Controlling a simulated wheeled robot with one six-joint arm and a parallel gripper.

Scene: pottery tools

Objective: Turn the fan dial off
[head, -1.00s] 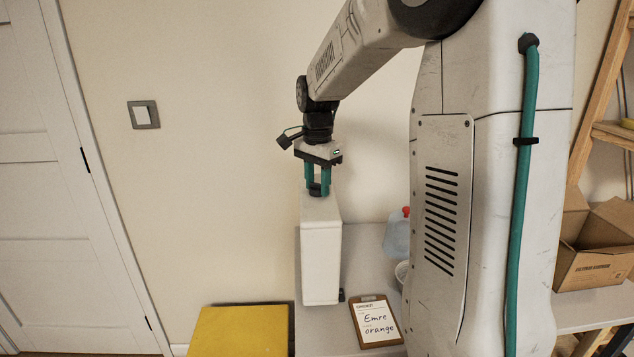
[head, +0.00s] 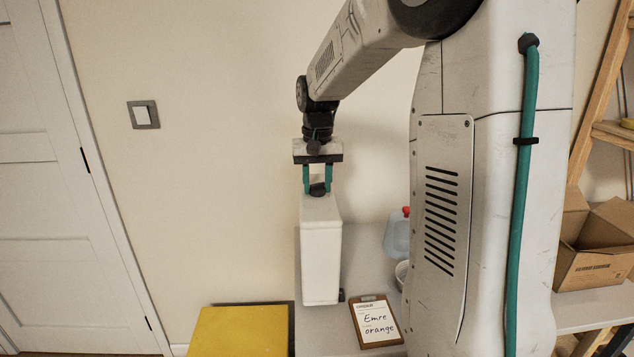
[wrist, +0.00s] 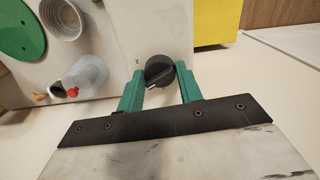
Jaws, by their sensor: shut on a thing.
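The fan is a tall white box (head: 321,262) standing on the bench, with a black round dial (head: 318,189) on its top. My gripper (head: 317,188) reaches down from above, with its two green fingers on either side of the dial, shut on it. In the wrist view the dial (wrist: 159,72) sits between the fingertips (wrist: 158,78) on the white top of the fan (wrist: 155,35). A light pointer line on the dial faces the lower left of that view. A small mark, perhaps a digit, shows left of the dial.
A clipboard (head: 375,322) reading "Emre orange" lies right of the fan. A clear jug (head: 397,235) with a red cap stands behind it. A yellow block (head: 238,330) is at the left, and an open cardboard box (head: 597,245) at the far right.

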